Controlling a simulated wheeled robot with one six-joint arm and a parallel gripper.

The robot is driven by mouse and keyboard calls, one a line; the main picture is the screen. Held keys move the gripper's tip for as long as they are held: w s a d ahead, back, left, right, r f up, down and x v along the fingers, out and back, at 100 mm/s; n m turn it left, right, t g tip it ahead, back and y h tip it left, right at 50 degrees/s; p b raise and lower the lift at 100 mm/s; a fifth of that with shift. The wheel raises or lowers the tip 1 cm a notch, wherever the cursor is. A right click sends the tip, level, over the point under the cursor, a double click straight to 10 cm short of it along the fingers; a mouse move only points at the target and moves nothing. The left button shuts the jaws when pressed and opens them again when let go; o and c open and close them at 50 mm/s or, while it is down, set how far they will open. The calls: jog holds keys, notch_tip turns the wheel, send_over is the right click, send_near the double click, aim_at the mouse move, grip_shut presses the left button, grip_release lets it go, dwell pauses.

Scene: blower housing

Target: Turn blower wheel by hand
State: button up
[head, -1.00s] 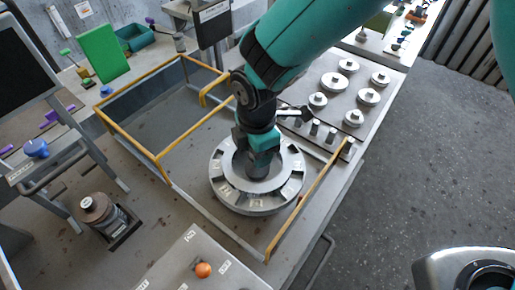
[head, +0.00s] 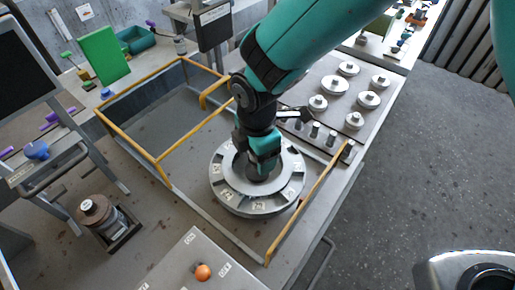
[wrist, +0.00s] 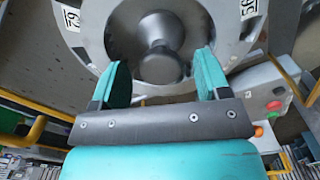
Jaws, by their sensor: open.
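The blower wheel (head: 240,203) is a round grey disc with numbered labels around its rim. It lies flat inside a yellow-railed bay in the head view, and its rim (wrist: 95,35) also fills the top of the wrist view. My gripper (head: 261,174) points down over the wheel's centre. In the wrist view my gripper (wrist: 162,62) is open, with one teal finger on each side of the round grey hub (wrist: 160,68). Gaps show between the fingers and the hub. The far part of the wheel is hidden behind my arm in the head view.
Yellow rails (head: 300,212) border the bay close to the wheel. A panel with an orange knob (head: 203,272) stands in front. Several round metal weights (head: 368,99) sit on a plate to the right. A control box (wrist: 274,106) with red and green buttons shows at right in the wrist view.

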notch_tip(320, 180, up, 17)
jog(key=b, duration=0.2)
jog(key=shift+r+b, duration=0.2)
jog(key=shift+b, duration=0.1)
